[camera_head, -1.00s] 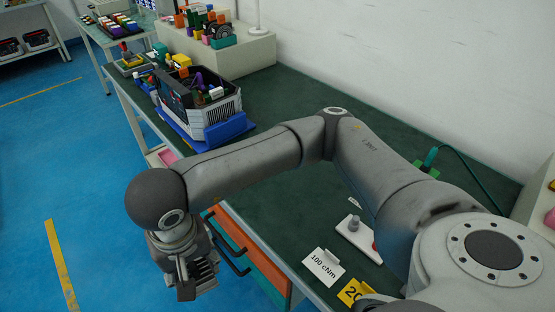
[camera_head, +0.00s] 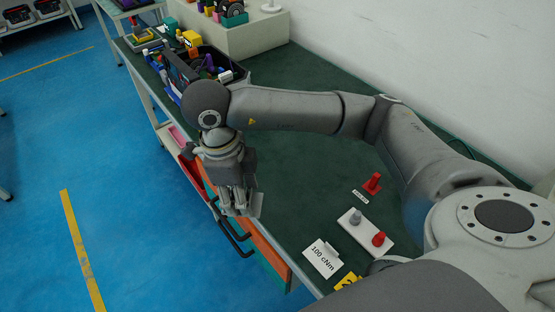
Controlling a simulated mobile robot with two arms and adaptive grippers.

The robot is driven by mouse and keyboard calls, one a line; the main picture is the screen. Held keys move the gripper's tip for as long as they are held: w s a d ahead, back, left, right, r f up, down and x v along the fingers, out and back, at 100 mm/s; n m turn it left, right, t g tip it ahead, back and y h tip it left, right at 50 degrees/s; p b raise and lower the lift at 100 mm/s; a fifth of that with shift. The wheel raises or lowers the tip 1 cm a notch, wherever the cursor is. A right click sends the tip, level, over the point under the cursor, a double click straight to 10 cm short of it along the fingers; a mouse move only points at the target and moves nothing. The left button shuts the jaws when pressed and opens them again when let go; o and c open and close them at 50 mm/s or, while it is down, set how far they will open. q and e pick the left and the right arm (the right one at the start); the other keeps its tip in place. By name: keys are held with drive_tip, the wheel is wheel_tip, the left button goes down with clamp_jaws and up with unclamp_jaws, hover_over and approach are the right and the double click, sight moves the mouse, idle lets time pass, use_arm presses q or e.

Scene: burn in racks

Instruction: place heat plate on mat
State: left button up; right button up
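My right gripper (camera_head: 238,198) hangs at the end of the arm that comes in from the right, fingers down, over the front edge of the green-topped bench (camera_head: 300,170). A small flat light-grey piece (camera_head: 258,205) shows beside its fingers; I cannot tell whether this is the heat plate or part of the gripper. I cannot tell whether the fingers are closed on it. No separate mat stands out; the dark green bench top is the only mat-like surface seen. My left gripper is not in view.
A white plate with a grey knob and a red knob (camera_head: 378,239), a red peg (camera_head: 372,184) and a "100 cNm" card (camera_head: 322,258) are at the near right of the bench. The middle of the bench is clear.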

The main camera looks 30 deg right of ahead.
drive_tip(key=s+d+r+m+y+p, duration=0.1)
drive_tip(key=d+r+m+p, duration=0.1)
drive_tip(key=d+m, duration=0.85)
drive_tip(key=s+d+r+m+y+p, duration=0.15)
drive_tip(key=d+m, duration=0.45)
drive_tip(key=m, duration=1)
drive_tip(key=shift+m+t, duration=0.35)
drive_tip(key=shift+t, duration=0.15)
drive_tip(key=w+f+p, duration=0.1)
drive_tip(key=w+f, duration=0.2)
drive_tip(key=w, duration=0.1)
drive_tip(key=w+a+f+p, duration=0.1)
drive_tip(key=w+f, duration=0.1)
drive_tip(key=w, duration=0.3)
drive_tip(key=w+a+f+p, duration=0.1)
drive_tip(key=w+f+p, duration=0.1)
drive_tip(key=w+f, duration=0.1)
drive_tip(key=shift+w+a+f, duration=0.15)
drive_tip(key=shift+w+f, duration=0.2)
drive_tip(key=shift+w, duration=0.35)
drive_tip(key=shift+w+a+f, duration=0.1)
drive_tip(key=shift+w+f, duration=0.35)
drive_tip(key=shift+f, duration=0.15)
wheel_tip(320, 180, down, 2)
drive_tip(key=shift+f+p, duration=0.1)
drive_tip(key=shift+p, duration=0.5)
drive_tip(key=shift+f, duration=0.5)
drive_tip(key=shift+f, duration=0.1)
